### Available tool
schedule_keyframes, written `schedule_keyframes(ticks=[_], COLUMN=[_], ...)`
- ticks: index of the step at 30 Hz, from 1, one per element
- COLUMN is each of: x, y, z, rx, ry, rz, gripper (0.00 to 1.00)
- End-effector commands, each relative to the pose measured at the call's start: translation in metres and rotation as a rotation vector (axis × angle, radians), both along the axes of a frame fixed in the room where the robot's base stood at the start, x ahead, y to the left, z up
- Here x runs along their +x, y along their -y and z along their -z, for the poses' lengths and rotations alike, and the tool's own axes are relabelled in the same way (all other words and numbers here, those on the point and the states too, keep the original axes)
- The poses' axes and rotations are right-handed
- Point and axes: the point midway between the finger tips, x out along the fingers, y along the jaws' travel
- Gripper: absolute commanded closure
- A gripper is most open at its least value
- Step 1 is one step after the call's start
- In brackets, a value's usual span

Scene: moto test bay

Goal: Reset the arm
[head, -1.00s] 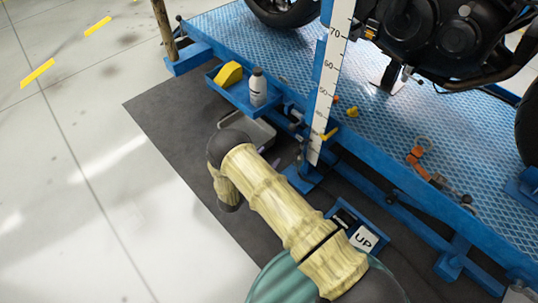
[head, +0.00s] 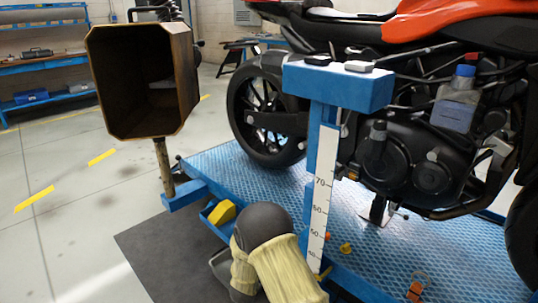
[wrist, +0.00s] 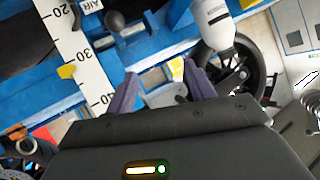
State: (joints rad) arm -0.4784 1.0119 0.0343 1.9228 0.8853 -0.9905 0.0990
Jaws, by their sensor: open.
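My gripper (wrist: 160,78) shows in the wrist view with its two purple fingers apart and nothing between them. Beyond the fingers are blue metal parts of the lift. A white bottle (wrist: 214,28) is just past the right finger, apart from it as far as I can tell. The white scale (wrist: 78,50) stands to the left of the left finger. In the head view my arm is at the lower middle, and the gripper itself is hidden or out of frame.
The blue lift platform (head: 210,160) carries a motorcycle (head: 400,150). The upright scale (head: 321,190) stands close right of my arm. A rusty open box (head: 145,80) on a post is at the left. A yellow block (head: 222,213) is beside my arm. The left floor is clear.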

Motion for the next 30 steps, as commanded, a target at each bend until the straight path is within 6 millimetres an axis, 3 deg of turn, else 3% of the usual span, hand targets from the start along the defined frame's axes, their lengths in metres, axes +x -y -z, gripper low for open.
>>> schedule_keyframes(ticks=[1, 5, 11, 17, 21, 30], x=[0.001, -0.006, -0.037, -0.090, -0.138, -0.231], y=[0.007, 0.019, 0.043, 0.074, 0.099, 0.142], z=[-0.023, -0.060, -0.114, -0.161, -0.189, -0.224], rx=[0.019, 0.052, 0.075, 0.063, 0.038, -0.025], ry=[-0.030, -0.127, -0.280, -0.443, -0.564, -0.778], rz=[-0.026, -0.110, -0.232, -0.344, -0.410, -0.488], gripper=[0.46, 0.46, 0.46, 0.46, 0.46, 0.46])
